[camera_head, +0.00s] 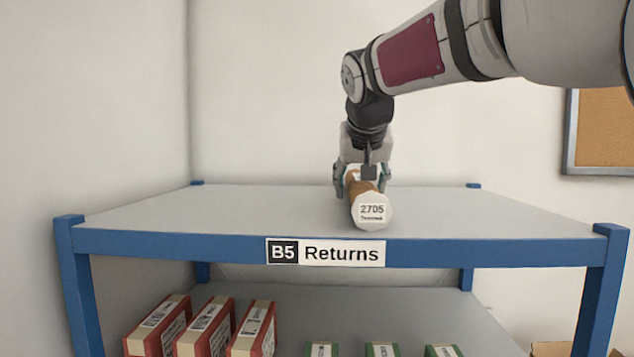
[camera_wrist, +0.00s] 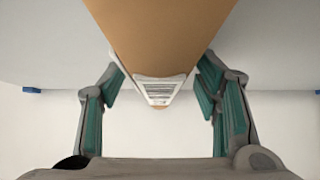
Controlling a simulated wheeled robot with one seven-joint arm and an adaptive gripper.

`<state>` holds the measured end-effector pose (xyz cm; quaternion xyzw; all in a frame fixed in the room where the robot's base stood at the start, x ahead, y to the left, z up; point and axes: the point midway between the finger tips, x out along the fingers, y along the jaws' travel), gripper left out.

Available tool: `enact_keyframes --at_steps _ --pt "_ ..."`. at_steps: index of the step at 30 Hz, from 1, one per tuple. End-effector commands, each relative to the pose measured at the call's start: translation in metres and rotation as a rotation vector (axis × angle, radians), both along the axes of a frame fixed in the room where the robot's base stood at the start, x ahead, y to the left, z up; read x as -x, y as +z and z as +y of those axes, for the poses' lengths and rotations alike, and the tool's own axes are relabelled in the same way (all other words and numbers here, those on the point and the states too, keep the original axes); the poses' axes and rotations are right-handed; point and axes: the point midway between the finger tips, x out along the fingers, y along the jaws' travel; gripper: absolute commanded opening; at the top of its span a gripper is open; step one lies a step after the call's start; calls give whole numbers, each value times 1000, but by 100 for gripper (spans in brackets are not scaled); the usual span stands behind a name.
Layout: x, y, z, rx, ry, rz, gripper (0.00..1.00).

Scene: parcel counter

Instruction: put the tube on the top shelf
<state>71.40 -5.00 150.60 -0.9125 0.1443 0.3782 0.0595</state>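The tube (camera_head: 371,208) is brown cardboard with a white end cap that carries a label reading 2705. It is at the top shelf (camera_head: 250,213), lengthwise from front to back, with its capped end near the front edge. I cannot tell whether it touches the shelf board. My gripper (camera_head: 362,182) comes from above and behind, its fingers on both sides of the tube. In the wrist view the brown tube (camera_wrist: 160,35) passes between the teal-padded fingers, which lean in against its sides.
The blue shelf frame has a front sign (camera_head: 326,252) reading B5 Returns. On the lower shelf stand several red boxes (camera_head: 205,328) and green boxes (camera_head: 382,349). The top shelf is clear left and right of the tube. A cork board (camera_head: 604,130) hangs at right.

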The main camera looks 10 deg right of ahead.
Motion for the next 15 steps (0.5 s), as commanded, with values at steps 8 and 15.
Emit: enact_keyframes --at_steps 8,15 --pt "0 1 0 0 0 0 63" --pt "12 17 4 0 1 -5 63"
